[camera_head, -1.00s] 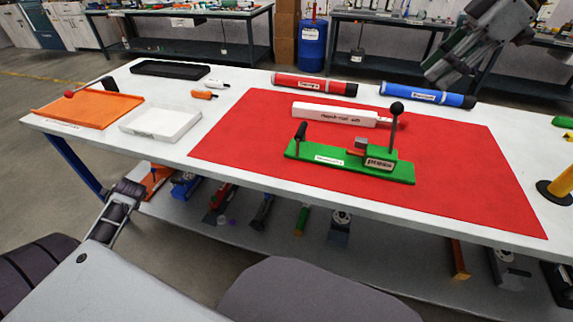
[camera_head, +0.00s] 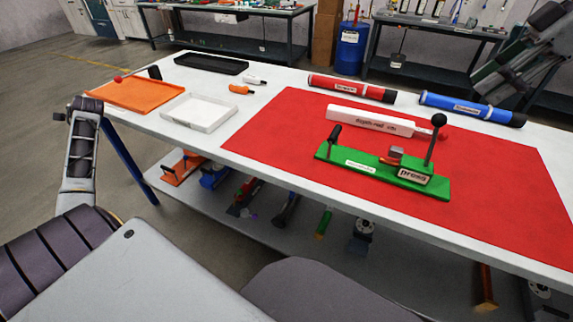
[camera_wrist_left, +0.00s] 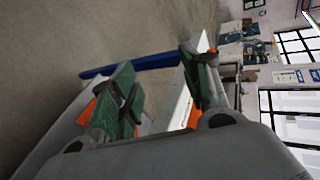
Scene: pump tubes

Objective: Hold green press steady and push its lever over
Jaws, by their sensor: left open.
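The green press (camera_head: 385,178) lies on the red mat (camera_head: 260,140) on the white table. Its lever (camera_head: 434,140), with a black ball knob, stands nearly upright at the right end. A dark handle (camera_head: 333,137) stands at its left end. My left gripper (camera_wrist_left: 160,88) is open in the left wrist view, with no object between its green-padded fingers. In the head view my left arm is at the far left, well away from the press. My right gripper (camera_head: 490,80) is above the table's far right side, apart from the press; its jaw opening is unclear.
A white depth rod box (camera_head: 370,120) lies just behind the press. Red (camera_head: 345,90) and blue (camera_head: 470,108) tubes lie behind the mat. An orange tray (camera_head: 125,97), a white tray (camera_head: 200,112) and a black tray (camera_head: 210,63) are at left. The mat's front is clear.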

